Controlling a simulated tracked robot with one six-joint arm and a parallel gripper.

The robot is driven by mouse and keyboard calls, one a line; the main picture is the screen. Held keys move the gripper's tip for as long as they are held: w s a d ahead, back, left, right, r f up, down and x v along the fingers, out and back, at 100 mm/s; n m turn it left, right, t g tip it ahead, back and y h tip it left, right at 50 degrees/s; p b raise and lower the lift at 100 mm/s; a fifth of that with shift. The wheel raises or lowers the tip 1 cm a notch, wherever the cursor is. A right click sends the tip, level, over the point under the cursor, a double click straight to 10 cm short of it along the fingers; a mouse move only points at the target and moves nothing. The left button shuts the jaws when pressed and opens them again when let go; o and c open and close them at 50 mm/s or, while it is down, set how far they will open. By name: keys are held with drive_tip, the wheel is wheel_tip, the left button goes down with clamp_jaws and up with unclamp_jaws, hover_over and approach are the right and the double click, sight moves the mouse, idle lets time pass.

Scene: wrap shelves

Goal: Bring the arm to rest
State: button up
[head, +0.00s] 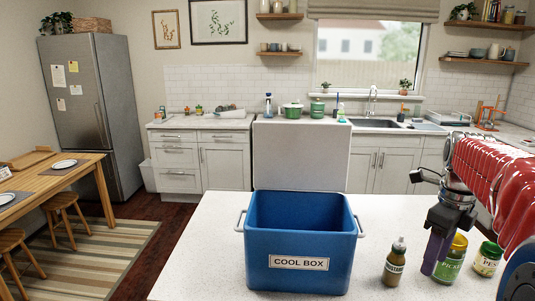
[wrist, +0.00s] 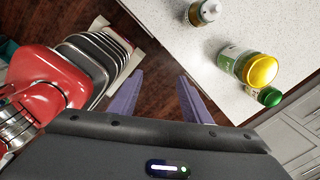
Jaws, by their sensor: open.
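My gripper (head: 433,262) hangs at the lower right in the head view, its purple fingers pointing down in front of the pickle jar (head: 450,259). In the wrist view my gripper (wrist: 160,77) has its two fingers apart. Nothing is between them, and dark floor and the counter edge show beyond. My red arm reaches in from the right edge and is bent down at the wrist. The pickle jar (wrist: 247,66) is to the right of the fingers in the wrist view, apart from them.
A blue cool box (head: 300,244) stands open on the white counter (head: 205,270), its lid raised. A dark bottle (head: 395,264) and a pesto jar (head: 488,259) stand beside the pickle jar. A table with stools (head: 59,205) is at left.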

drive_tip(key=s+a+f+n+t, duration=0.2)
drive_tip(key=s+a+n, duration=0.6)
drive_tip(key=a+n, duration=0.3)
drive_tip(key=s+a+f+n+t, duration=0.3)
drive_tip(key=s+a+n, duration=0.6)
drive_tip(key=n, duration=0.9)
drive_tip(key=shift+a, duration=1.05)
